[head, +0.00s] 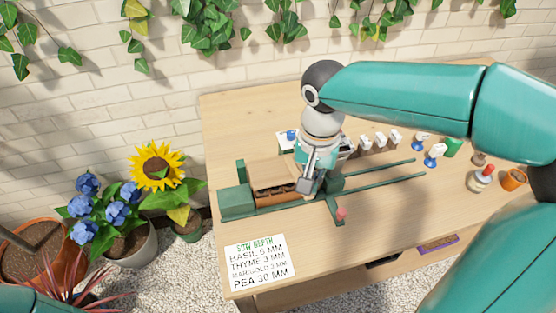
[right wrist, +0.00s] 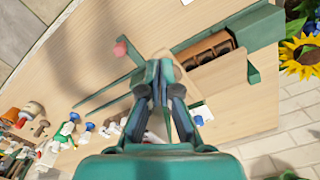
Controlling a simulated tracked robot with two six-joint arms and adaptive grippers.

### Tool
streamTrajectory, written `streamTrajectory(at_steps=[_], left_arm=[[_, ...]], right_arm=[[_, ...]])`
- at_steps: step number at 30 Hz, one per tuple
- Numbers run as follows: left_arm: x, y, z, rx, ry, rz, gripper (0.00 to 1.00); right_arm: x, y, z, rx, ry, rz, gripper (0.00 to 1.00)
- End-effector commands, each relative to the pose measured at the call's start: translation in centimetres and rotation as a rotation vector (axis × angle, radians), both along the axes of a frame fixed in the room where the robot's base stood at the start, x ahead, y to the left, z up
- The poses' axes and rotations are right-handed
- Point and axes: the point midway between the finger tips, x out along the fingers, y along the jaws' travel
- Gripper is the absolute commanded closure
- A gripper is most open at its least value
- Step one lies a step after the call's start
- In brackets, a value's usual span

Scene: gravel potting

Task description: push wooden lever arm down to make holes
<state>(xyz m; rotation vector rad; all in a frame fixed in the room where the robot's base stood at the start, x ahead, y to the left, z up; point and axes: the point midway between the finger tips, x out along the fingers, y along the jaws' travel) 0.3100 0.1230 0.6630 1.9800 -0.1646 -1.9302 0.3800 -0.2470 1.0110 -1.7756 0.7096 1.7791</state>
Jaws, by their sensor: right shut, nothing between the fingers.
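A green press frame (head: 238,201) stands on the table, with a tray of dark soil (head: 275,190) in it. A pale wooden board (head: 272,171) lies along the tray's far side; I cannot tell whether it is the lever arm. A pink knob (head: 341,213) sits on the frame's near side; it also shows in the right wrist view (right wrist: 121,49). My right gripper (head: 307,184) is shut and empty, pointing down at the right end of the soil tray. I cannot tell whether it touches the frame. It hides part of the press. My left gripper is out of view.
Green rails (head: 385,183) run right from the press. Small white pots (head: 380,140), blue-topped items (head: 434,152) and a terracotta pot (head: 513,179) stand at the table's right. A sow depth card (head: 258,263) lies at the front left. Flowers (head: 155,168) stand left of the table.

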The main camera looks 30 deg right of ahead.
Motion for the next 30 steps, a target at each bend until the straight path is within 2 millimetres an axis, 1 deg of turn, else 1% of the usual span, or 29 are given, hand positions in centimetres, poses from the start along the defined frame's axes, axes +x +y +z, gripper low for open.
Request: streamTrajectory(at_steps=[1, 18, 22, 30], left_arm=[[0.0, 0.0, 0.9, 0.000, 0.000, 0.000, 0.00], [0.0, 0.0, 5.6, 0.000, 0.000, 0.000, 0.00], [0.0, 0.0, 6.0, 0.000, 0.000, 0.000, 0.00], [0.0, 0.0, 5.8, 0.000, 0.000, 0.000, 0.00]], right_arm=[[0.0, 0.0, 1.0, 0.000, 0.000, 0.000, 1.00], [0.0, 0.0, 6.6, 0.001, -0.002, 0.000, 1.00], [0.0, 0.0, 7.1, 0.000, -0.001, 0.000, 1.00], [0.0, 0.0, 7.0, 0.000, -0.001, 0.000, 1.00]])
